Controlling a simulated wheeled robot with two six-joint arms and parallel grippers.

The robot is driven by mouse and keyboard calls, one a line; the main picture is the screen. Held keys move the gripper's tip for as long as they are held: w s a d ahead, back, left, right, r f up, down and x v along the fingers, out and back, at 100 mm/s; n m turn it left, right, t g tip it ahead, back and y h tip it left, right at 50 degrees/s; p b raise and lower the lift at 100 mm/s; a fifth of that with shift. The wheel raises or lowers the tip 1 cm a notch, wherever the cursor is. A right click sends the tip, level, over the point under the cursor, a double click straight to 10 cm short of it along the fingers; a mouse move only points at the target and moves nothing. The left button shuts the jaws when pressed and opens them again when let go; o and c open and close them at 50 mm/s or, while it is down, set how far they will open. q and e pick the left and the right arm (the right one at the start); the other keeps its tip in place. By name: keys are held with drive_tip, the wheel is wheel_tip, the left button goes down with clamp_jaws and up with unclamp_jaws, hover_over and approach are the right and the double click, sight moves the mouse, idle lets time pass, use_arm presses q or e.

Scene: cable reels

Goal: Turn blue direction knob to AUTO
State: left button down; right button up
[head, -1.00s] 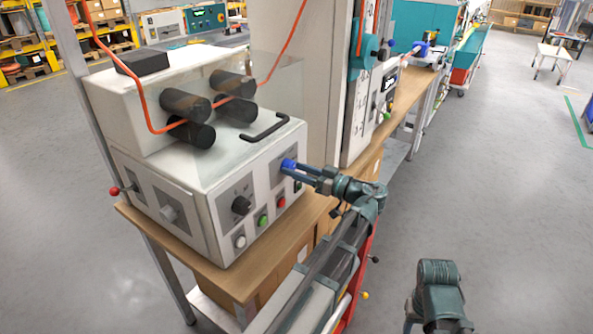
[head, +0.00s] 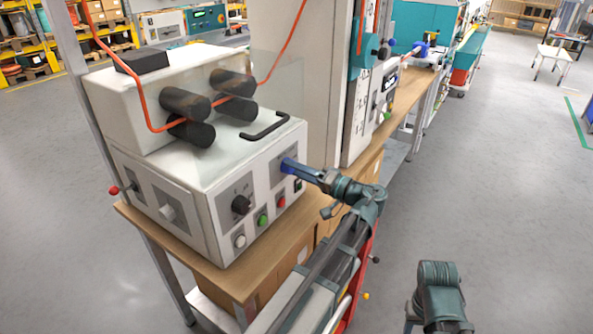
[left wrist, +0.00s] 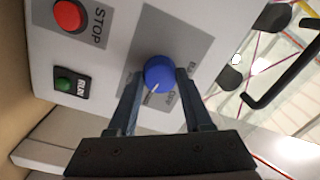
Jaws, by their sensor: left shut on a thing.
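The blue direction knob (left wrist: 159,73) sits on a grey label plate on the front panel of the white machine (head: 200,185). Its white pointer line points down and slightly left in the left wrist view. Part of the lettering by the knob shows at its lower right, but the fingers cover some of the plate. My left gripper (left wrist: 160,77) is shut on the knob, one finger on each side. In the head view the left gripper (head: 290,167) reaches the panel from the right and mostly hides the knob. My right gripper cannot be made out; only part of that arm shows at lower right.
A red STOP button (left wrist: 69,14) and a green RUN button (left wrist: 70,82) are beside the knob. A black selector knob (head: 241,205) is on the same panel. A black handle (head: 265,127) is on top of the machine. Open floor lies to the right.

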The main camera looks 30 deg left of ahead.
use_arm(q)
drive_tip(key=m, duration=0.7)
drive_tip(key=shift+t, duration=0.3)
idle(0.4)
drive_tip(key=shift+c, duration=1.6)
unclamp_jaws()
drive_tip(key=s+d, duration=0.1)
drive_tip(key=d, duration=1.2)
drive_tip(key=shift+d+f+b, duration=0.3)
drive_tip(key=shift+d+b, duration=0.05)
drive_tip(key=shift+d, duration=0.05)
